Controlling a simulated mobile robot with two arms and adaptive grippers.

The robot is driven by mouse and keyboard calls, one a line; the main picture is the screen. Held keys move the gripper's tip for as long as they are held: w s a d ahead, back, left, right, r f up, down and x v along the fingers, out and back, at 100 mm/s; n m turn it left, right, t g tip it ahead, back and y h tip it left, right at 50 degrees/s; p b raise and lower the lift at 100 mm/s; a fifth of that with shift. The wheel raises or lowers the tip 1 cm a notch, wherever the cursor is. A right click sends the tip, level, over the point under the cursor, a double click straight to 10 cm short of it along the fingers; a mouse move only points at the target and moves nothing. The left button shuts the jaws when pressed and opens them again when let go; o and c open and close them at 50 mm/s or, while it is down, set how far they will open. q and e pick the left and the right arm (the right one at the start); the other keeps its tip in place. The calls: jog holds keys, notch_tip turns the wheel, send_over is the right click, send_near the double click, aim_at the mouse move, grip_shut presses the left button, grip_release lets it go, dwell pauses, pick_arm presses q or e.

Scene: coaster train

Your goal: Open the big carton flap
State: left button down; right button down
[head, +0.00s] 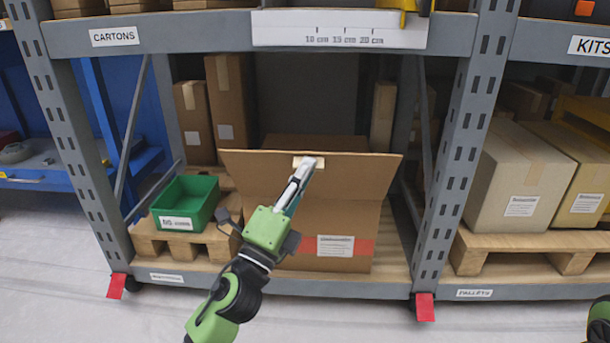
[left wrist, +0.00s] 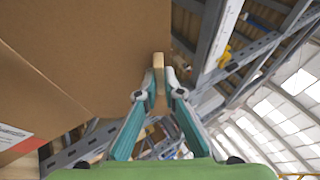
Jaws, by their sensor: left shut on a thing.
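The big carton (head: 345,252) stands on the lower shelf, with a red band and a white label on its front. Its wide brown flap (head: 360,176) rises along the front, tilted, with a small pale tab (head: 298,160) at the middle of its upper edge. My left gripper (head: 306,168) is shut on the tab, and its fingers cover part of it. In the left wrist view, the fingertips (left wrist: 166,92) meet around the tab (left wrist: 158,62) beside the brown flap (left wrist: 95,50). My right gripper is not in view.
A green bin (head: 186,203) sits on a wooden pallet left of the carton. Tall narrow boxes stand behind. Grey rack uprights (head: 462,150) flank the bay, and a shelf beam (head: 200,33) crosses above. More cartons (head: 520,180) stand on the right.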

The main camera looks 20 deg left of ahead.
pick_arm(q)
jog(key=c, duration=2.2)
grip_release()
jog(key=shift+o, duration=0.2)
jog(key=shift+s+f, duration=0.1)
jog(key=s+a+f, duration=0.2)
jog(key=s, duration=1.4)
jog(key=shift+a, duration=0.4)
